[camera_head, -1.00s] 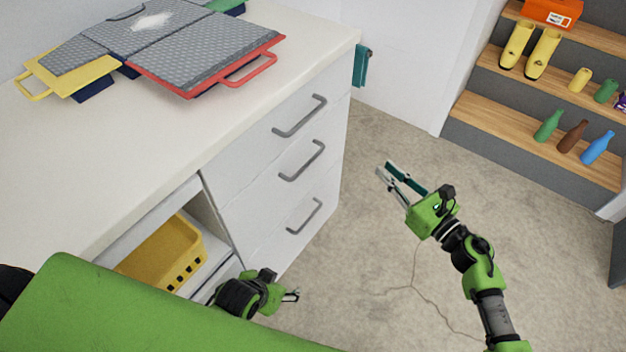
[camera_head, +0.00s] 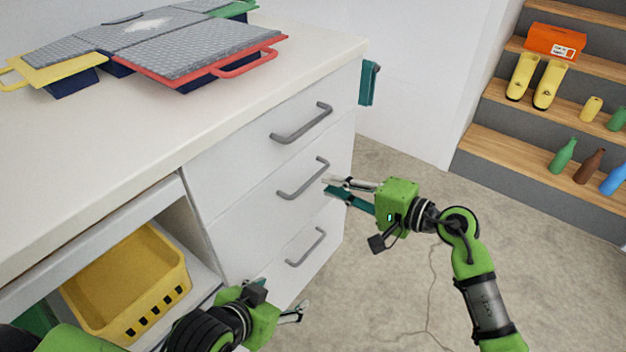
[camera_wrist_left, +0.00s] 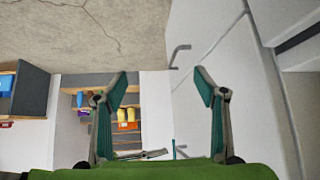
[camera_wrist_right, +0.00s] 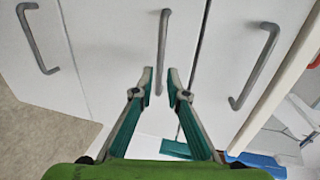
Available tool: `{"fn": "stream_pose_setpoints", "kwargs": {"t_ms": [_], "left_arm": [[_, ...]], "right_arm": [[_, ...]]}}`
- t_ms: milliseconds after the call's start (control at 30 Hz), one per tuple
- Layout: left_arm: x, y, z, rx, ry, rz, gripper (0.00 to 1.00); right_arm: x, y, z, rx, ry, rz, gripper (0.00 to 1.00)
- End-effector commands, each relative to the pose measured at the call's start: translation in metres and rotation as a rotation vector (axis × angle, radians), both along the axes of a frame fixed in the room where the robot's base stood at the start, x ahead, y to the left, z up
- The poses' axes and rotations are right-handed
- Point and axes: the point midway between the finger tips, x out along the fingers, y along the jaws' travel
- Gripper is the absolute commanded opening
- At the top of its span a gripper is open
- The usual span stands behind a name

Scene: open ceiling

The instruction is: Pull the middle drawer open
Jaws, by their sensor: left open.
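The middle drawer (camera_head: 262,218) in the white cabinet looks shut, with its front flush with its neighbours. Its grey bar handle (camera_head: 304,183) also shows in the right wrist view (camera_wrist_right: 163,45). My right gripper (camera_head: 328,186) is just right of this handle in the head view. In the right wrist view its fingers (camera_wrist_right: 160,78) are partly apart, with the handle's near end between them in the picture; I see no clear contact. My left gripper (camera_head: 292,302) is low by the cabinet's bottom drawer, open and empty in the left wrist view (camera_wrist_left: 163,85).
The top drawer handle (camera_head: 303,124) and bottom drawer handle (camera_head: 307,248) project above and below. A yellow basket (camera_head: 125,285) sits in the open shelf at left. The counter (camera_head: 130,140) overhangs. Steps with bottles (camera_head: 510,150) stand at right; the floor (camera_head: 400,270) between is clear.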

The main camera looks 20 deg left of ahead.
Motion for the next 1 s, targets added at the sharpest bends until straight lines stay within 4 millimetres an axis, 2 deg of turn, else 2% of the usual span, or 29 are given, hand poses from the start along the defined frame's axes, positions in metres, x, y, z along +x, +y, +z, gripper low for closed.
{"fn": "stream_pose_setpoints", "kwargs": {"t_ms": [100, 333, 733, 800, 1000], "left_arm": [[0.009, -0.003, 0.005, -0.01, -0.047, -0.004, 0.65], [0.025, -0.009, 0.018, -0.028, -0.129, -0.009, 0.65], [0.029, -0.011, 0.023, -0.035, -0.154, -0.011, 0.65], [0.029, -0.01, 0.023, -0.035, -0.154, -0.011, 0.65], [0.029, -0.01, 0.022, -0.034, -0.154, -0.01, 0.65]], "right_arm": [[0.008, 0.024, -0.005, 0.004, 0.002, 0.001, 0.14], [0.019, 0.051, -0.011, 0.003, 0.001, 0.0, 0.14], [0.021, 0.058, -0.013, 0.0, 0.001, -0.001, 0.14], [0.021, 0.058, -0.013, 0.0, 0.001, -0.001, 0.0], [0.021, 0.058, -0.013, 0.001, 0.002, 0.0, 0.0]]}}
